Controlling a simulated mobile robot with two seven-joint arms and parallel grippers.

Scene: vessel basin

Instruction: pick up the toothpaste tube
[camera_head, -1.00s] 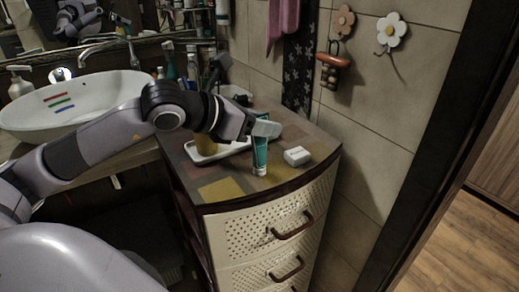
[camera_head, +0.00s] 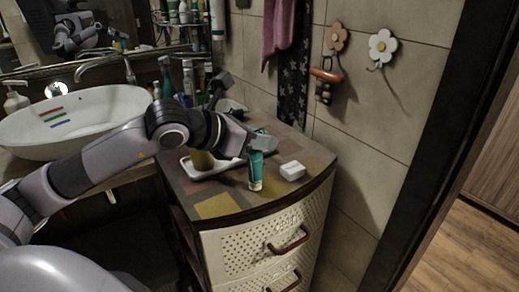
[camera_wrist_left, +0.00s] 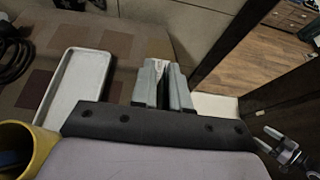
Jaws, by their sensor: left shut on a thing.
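The toothpaste tube (camera_head: 256,172) is teal with a pale lower end and stands nearly upright near the front of the cabinet top. My left gripper (camera_head: 262,143) reaches in from the left and is shut on the tube's upper end. Whether the tube's lower end touches the top cannot be told.
A small white box (camera_head: 293,170) lies just right of the tube. The tiled wall (camera_head: 355,130) is behind. A white basin (camera_head: 75,120) is at left.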

